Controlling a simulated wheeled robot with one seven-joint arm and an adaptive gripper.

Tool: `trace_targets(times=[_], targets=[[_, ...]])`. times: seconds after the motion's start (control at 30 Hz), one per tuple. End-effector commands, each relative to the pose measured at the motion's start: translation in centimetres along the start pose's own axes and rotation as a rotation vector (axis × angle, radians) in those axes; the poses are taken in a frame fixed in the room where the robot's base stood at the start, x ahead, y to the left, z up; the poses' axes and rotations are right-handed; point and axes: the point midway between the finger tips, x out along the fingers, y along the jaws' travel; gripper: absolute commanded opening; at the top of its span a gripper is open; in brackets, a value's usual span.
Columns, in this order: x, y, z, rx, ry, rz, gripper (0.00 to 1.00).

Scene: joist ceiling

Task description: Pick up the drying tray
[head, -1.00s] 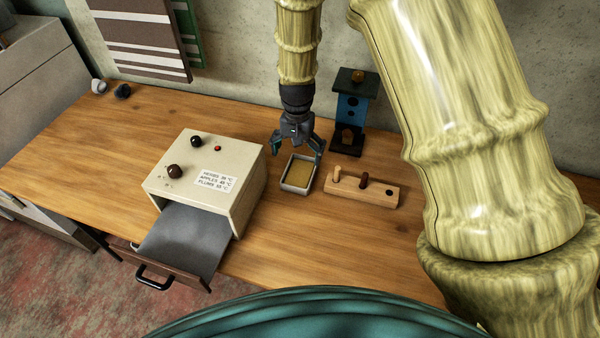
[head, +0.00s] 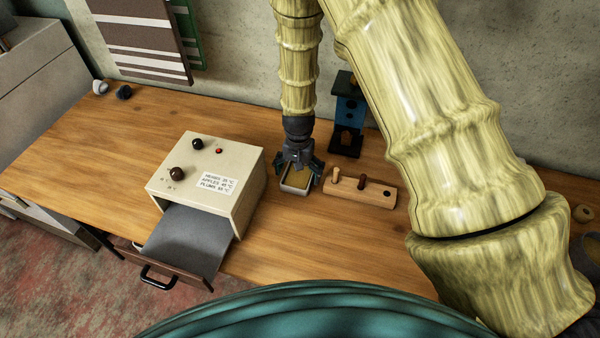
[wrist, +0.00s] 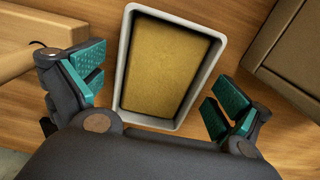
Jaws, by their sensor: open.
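The drying tray (head: 298,191) is a small pale grey rectangular tray with a yellow-brown filling. It stands on the wooden bench between the cream box and the peg block. In the wrist view the tray (wrist: 123,88) lies ahead of and between the fingers, its near end close to the palm. My gripper (head: 299,172) is over the tray, pointing down. In the wrist view my gripper (wrist: 158,92) is open, one teal-padded finger on each side of the tray, with a gap visible on both sides. In the head view the gripper hides the tray's far part.
The cream box (head: 228,206) with knobs and a label stands left of the tray, a grey sheet (head: 188,240) sloping from its front over an open drawer (head: 160,268). The wooden peg block (head: 345,198) is close on the right. A blue-black stand (head: 348,115) is behind.

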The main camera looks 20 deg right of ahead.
Motion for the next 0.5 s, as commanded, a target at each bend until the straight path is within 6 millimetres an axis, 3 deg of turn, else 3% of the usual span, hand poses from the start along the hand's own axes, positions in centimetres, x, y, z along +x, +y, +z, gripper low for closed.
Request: trace_targets(times=[0.37, 0.5], targets=[[0.62, -0.04, 0.0, -0.001, 0.001, 0.0, 1.0], [0.61, -0.02, 0.0, 0.0, 0.001, 0.0, 0.76]])
